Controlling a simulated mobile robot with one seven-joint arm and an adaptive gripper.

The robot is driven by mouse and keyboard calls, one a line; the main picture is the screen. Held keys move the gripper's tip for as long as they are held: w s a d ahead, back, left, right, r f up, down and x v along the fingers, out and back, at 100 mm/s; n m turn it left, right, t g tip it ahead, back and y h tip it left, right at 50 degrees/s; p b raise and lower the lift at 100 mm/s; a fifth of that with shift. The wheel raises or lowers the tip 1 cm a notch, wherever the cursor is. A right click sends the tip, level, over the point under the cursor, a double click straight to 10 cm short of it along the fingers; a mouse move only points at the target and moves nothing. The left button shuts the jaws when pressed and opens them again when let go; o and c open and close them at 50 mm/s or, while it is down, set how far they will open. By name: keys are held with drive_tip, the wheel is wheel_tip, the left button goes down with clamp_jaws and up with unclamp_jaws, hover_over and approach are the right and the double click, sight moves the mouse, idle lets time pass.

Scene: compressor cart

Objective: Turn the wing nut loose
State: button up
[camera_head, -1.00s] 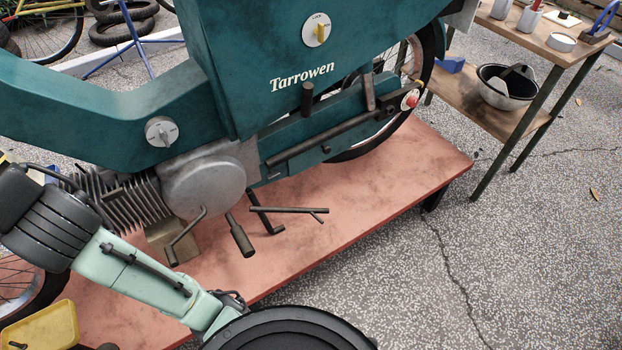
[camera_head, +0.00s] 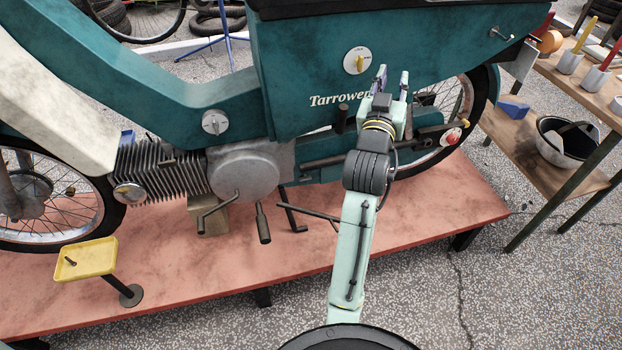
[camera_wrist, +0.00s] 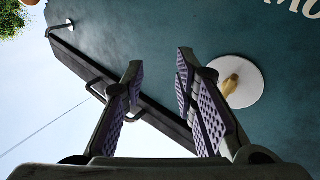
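No part is clearly labelled as the wing nut. A yellow winged knob (camera_head: 359,62) sits on a white round plate on the teal moped body (camera_head: 300,75). It also shows in the wrist view (camera_wrist: 230,86), right of the fingers. A grey knob (camera_head: 215,123) on another round plate is further left, and a small brass-coloured piece on a silver disc (camera_head: 128,193) is by the finned engine. My gripper (camera_head: 392,80) is raised in front of the body, right of the yellow knob. In the wrist view its purple-padded fingers (camera_wrist: 160,68) are apart with nothing between them.
The moped stands on a red platform (camera_head: 460,195). A yellow tray (camera_head: 88,259) is on a stand at left. A crank handle (camera_head: 502,34) projects at the body's upper right.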

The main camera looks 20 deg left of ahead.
wheel_tip(320, 180, down, 6)
drive_tip(key=n+h, duration=0.1)
drive_tip(key=n, duration=0.1)
drive_tip(key=n+g+y+p, duration=0.1)
drive_tip(key=n+g+y, duration=0.4)
drive_tip(key=n+y, duration=1.1)
approach(306, 180)
drive_tip(key=w+a+n+h, duration=0.1)
drive_tip(key=w+a, duration=0.1)
drive_tip(key=w+a+r+n+h, duration=0.1)
drive_tip(key=a+n+h, duration=0.1)
drive_tip(key=w+a+r+n+h, duration=0.1)
drive_tip(key=w+a+n, duration=0.1)
drive_tip(key=shift+w+r+h, duration=0.1)
drive_tip(key=shift+w+h, duration=0.2)
clamp_jaws()
